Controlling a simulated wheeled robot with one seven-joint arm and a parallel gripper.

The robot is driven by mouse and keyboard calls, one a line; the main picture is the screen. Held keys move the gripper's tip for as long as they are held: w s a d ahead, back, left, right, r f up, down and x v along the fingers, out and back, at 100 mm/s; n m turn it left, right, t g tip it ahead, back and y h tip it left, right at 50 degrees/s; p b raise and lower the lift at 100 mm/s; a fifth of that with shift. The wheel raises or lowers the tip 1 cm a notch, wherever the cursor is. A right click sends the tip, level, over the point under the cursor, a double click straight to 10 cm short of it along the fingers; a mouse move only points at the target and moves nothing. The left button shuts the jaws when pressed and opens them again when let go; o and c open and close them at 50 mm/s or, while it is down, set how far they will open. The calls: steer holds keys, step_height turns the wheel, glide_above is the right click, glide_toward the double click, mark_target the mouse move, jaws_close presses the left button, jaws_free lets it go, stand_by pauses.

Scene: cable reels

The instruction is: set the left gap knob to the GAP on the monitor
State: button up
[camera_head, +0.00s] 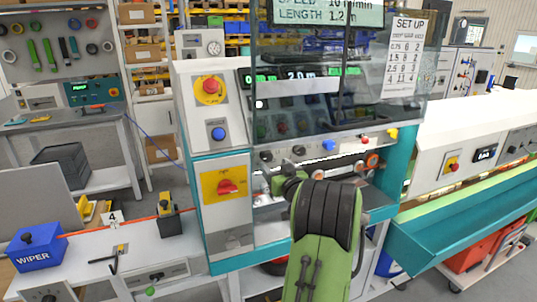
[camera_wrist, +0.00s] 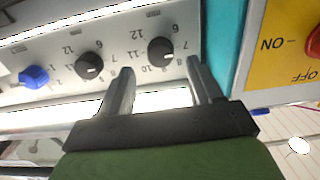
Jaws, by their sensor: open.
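The left gap knob is a dark round knob (camera_wrist: 160,52) with a white pointer mark, inside a printed 6 to 12 scale seen upside down. Its mark seems to point near 8 or 9, but is too small to be sure. In the head view this knob (camera_head: 266,156) is the leftmost on the panel. My gripper (camera_wrist: 160,69) is open, with its fingers on either side of the knob's line and nothing held; contact cannot be told. In the head view it (camera_head: 271,177) is just below the knob. The monitor (camera_head: 330,13) shows SPEED and LENGTH 1.2 m; no GAP line is visible.
A second dark knob (camera_wrist: 88,65) and a blue knob (camera_wrist: 33,77) sit alongside on the same panel. A red switch on a yellow plate (camera_head: 224,186) is to the left. A clear guard (camera_head: 340,80) hangs above the knobs. A set-up chart (camera_head: 404,55) is at right.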

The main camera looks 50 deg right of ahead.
mark_target(268, 159)
steer(key=p+x, duration=0.1)
steer(key=x, duration=0.4)
steer(key=shift+c, duration=0.4)
steer(key=c, duration=1)
